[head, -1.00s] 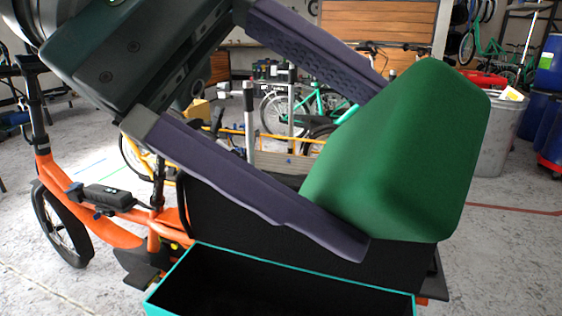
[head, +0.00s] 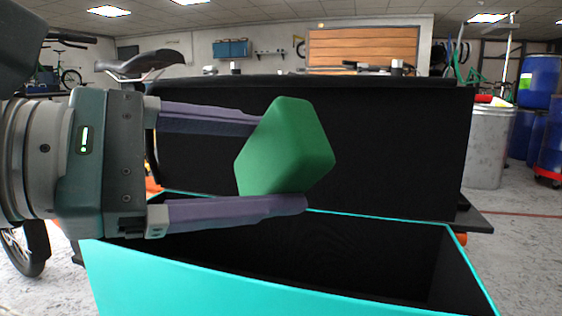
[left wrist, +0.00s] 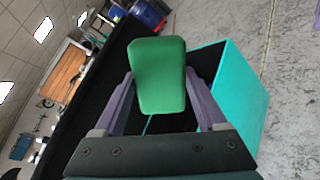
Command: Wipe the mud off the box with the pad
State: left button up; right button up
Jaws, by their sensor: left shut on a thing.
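My left gripper (head: 268,160) comes in from the left in the head view, its two purple fingers shut on the green pad (head: 285,150). In the left wrist view the pad (left wrist: 159,75) sits between the fingertips. Below and in front is a box with a turquoise outer wall (head: 260,292) and dark inside; its turquoise side (left wrist: 240,95) also shows in the left wrist view. The pad is in front of a black panel and appears above the box's opening; I cannot tell whether it touches anything. No mud is visible on the faces in view. My right gripper is not in view.
A tall black panel (head: 400,140) stands behind the box. A bike saddle (head: 140,64) and wheel (head: 22,250) are at the left. A grey bin (head: 490,145) and blue barrels (head: 538,80) stand at the back right. Grey floor is clear at the right.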

pick_arm(q)
jog(key=a+f+n+t+y+b, duration=0.3)
jog(key=a+f+b, duration=0.25)
jog(key=f, duration=0.55)
jog(key=a+f+n+t+y+b, duration=0.2)
jog(key=a+f+n+t+b, duration=0.15)
jog(key=f+b, duration=0.45)
jog(key=a+f+n+t+y+b, duration=0.2)
jog(key=a+f+t+y+b, duration=0.3)
jog(key=f, duration=0.8)
jog(key=w+d+g+h+p, duration=0.1)
jog(key=w+g, duration=0.1)
jog(key=w, duration=0.4)
jog(key=shift+w+h+p, duration=0.15)
jog(key=shift+h+p, duration=0.25)
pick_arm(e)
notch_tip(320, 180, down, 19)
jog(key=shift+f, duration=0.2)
pick_arm(q)
jog(key=shift+x, duration=0.95)
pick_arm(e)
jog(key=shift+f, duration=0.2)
pick_arm(q)
jog(key=shift+d+f, duration=0.1)
jog(key=shift+d, duration=0.1)
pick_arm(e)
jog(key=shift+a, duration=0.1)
